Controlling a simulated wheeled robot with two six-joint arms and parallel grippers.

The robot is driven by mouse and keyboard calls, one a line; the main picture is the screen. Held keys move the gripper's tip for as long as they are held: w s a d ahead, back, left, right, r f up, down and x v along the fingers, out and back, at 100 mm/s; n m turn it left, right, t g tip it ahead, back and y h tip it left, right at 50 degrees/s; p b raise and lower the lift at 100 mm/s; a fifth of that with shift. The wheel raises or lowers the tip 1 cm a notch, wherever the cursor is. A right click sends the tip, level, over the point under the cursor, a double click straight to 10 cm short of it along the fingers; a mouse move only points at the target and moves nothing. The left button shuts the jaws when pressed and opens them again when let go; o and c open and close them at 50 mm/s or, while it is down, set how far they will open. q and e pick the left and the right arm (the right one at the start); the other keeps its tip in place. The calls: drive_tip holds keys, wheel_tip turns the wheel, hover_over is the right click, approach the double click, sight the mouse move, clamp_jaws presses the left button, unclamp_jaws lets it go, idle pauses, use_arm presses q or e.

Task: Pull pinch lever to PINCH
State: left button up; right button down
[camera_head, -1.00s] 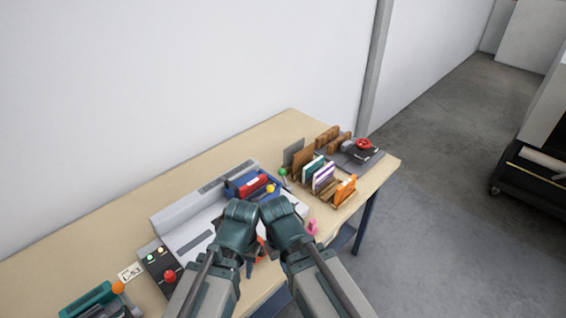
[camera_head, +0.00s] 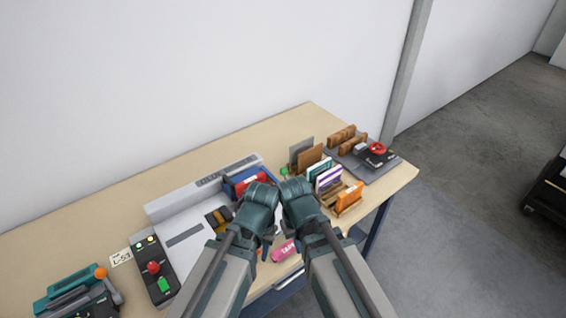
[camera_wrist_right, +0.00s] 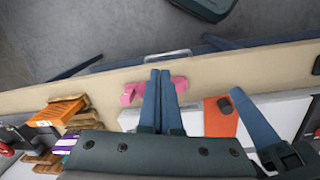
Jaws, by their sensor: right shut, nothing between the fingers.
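The grey and white machine (camera_head: 185,240) stands on the bench with a blue and red unit (camera_head: 245,182) at its far end. A small green knob (camera_head: 284,171) shows beside that unit; I cannot tell whether it is the pinch lever, and no PINCH mark is readable. My right gripper (camera_head: 298,232) is over the bench's front part; in the right wrist view its fingers (camera_wrist_right: 158,74) are together and empty, beside a pink item (camera_wrist_right: 130,93). My left gripper (camera_head: 266,250) is close beside it, over the machine's front; its fingers (camera_wrist_right: 276,95) look spread in the wrist view. The arms hide part of the machine.
A rack of upright cards (camera_head: 328,178) and a grey plate with a red knob (camera_head: 377,148) stand right. A control box with a red button (camera_head: 153,267) and a teal tool with an orange knob (camera_head: 78,290) are left. The pink item (camera_head: 285,250) lies near the front edge.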

drive_tip(key=w+a+r+p, duration=0.1)
drive_tip(key=w+a, duration=0.1)
drive_tip(key=w, duration=1.1)
drive_tip(key=w+a+r+t+p, duration=0.1)
drive_tip(key=w+a+r+p, duration=0.1)
drive_tip(key=w, duration=1.1)
drive_tip(key=w+a+r+n+y+p, duration=0.1)
drive_tip(key=w+a+r, duration=0.1)
drive_tip(key=w, duration=1.2)
drive_tip(key=shift+a+p, duration=0.4)
drive_tip(key=shift+a, duration=0.1)
wheel_tip(320, 180, down, 11)
drive_tip(key=w+b, duration=0.1)
drive_tip(key=b, duration=1)
drive_tip(key=s, duration=0.1)
drive_tip(key=s+d+r+p, duration=0.1)
drive_tip(key=s+r+p, duration=0.1)
drive_tip(key=shift+s+d, duration=0.3)
drive_tip(key=shift+s+r+t, duration=0.1)
drive_tip(key=shift+t, duration=0.2)
